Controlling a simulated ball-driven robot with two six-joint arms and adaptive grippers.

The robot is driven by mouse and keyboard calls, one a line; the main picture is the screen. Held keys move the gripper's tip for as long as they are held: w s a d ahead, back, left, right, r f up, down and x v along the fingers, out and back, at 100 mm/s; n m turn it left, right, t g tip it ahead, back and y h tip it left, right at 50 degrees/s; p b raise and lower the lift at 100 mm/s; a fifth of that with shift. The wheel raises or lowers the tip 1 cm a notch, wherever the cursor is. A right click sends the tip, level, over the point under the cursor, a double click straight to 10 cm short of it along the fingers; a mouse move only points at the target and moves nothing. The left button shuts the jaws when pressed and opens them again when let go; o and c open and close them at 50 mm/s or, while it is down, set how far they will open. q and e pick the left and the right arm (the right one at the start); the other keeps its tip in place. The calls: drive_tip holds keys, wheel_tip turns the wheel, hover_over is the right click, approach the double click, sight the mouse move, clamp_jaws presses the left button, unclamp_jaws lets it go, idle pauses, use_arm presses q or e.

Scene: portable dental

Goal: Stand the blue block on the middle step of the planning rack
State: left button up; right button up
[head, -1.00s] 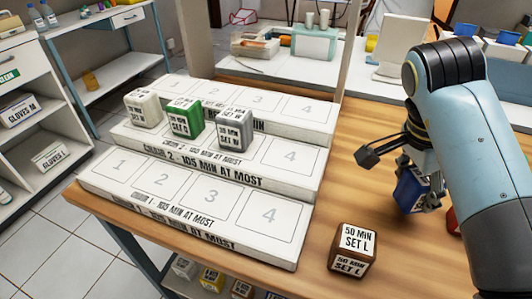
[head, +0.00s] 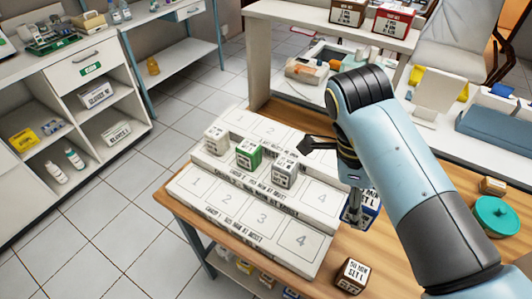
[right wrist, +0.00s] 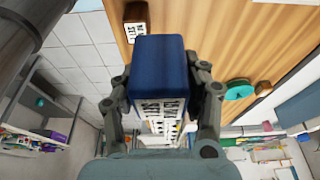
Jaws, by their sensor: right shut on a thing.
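The blue block (head: 373,203) is in my right gripper (head: 354,212), just right of the planning rack and partly hidden by the fingers and arm. In the right wrist view the blue block (right wrist: 160,65) sits between the two fingers, which are shut on its sides. The planning rack (head: 262,222) is white with three steps. Its middle step holds a white block (head: 215,139), a green block (head: 248,154) and a grey block (head: 284,172) in slots 1 to 3. Middle slot 4 (head: 319,198) is bare. My left gripper is not in view.
A brown block (head: 351,275) stands on the wooden table (head: 385,250), right of the rack's front corner. A green round lidded thing (head: 497,216) and a small wooden block (head: 492,186) are at the right. The front step's slots are bare.

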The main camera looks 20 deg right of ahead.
drive_tip(key=shift+w+d+f+b, duration=0.15)
drive_tip(key=shift+w+f+b, duration=0.65)
drive_tip(key=shift+w+b, duration=0.15)
drive_tip(key=w+f+b, duration=0.1)
drive_tip(key=w+b, duration=0.1)
drive_tip(key=w, duration=0.1)
drive_tip(key=w+f+b, duration=0.2)
drive_tip(key=w+b, duration=0.1)
drive_tip(key=w+f+b, duration=0.2)
drive_tip(key=w, duration=0.1)
drive_tip(key=shift+d+f, duration=0.15)
drive_tip(key=shift+f, duration=0.1)
drive_tip(key=shift+w+b, duration=0.35)
drive_tip(key=shift+b, duration=0.2)
use_arm(q)
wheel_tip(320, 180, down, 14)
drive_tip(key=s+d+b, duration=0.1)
drive_tip(key=b, duration=0.2)
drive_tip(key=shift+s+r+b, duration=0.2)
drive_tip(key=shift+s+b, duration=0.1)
drive_tip(key=shift+b, duration=0.05)
use_arm(e)
wheel_tip(320, 180, down, 4)
drive_tip(key=shift+r, duration=0.1)
drive_tip(key=shift+f, duration=0.25)
drive_tip(key=o, duration=0.9)
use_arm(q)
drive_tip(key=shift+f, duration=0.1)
use_arm(e)
drive_tip(key=shift+r, duration=0.2)
